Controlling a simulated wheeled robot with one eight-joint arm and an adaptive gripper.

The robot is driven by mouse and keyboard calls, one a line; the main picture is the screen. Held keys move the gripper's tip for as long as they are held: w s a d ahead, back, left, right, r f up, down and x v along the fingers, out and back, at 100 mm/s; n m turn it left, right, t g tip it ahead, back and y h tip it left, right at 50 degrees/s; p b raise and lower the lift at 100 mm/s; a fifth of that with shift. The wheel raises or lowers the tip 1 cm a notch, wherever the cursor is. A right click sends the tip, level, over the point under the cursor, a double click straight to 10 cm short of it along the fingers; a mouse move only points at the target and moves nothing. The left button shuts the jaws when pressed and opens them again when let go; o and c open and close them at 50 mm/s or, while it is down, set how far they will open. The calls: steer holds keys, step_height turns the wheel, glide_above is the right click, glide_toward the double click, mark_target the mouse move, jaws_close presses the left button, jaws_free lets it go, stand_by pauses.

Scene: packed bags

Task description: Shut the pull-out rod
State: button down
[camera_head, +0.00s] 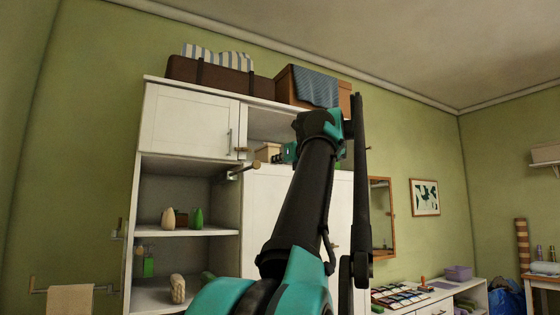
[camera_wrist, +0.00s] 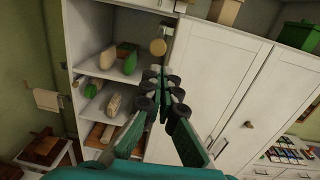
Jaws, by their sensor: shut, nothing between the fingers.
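The pull-out rod (camera_head: 243,168) sticks out from the front of the white cabinet, below the upper left door, and ends in a round wooden knob. In the wrist view the wooden knob (camera_wrist: 158,47) is seen nearly end-on, just above and left of my fingertips. My gripper (camera_wrist: 166,76) is shut and empty, with its fingertips together; a gap to the knob shows in that view. In the head view my gripper (camera_head: 288,153) is small, partly hidden by my arm, and right of the knob.
The white cabinet (camera_head: 190,165) has open shelves on the left holding bottles and other small items. A brown suitcase (camera_head: 215,78) and a box (camera_head: 345,100) stand on top. A towel rail with a towel (camera_head: 70,299) is at lower left. A mirror (camera_head: 381,215) hangs right.

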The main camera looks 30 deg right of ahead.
mark_target(259, 166)
steer(key=w, duration=1)
steer(key=shift+a+r, duration=0.1)
steer(key=shift+a, duration=0.25)
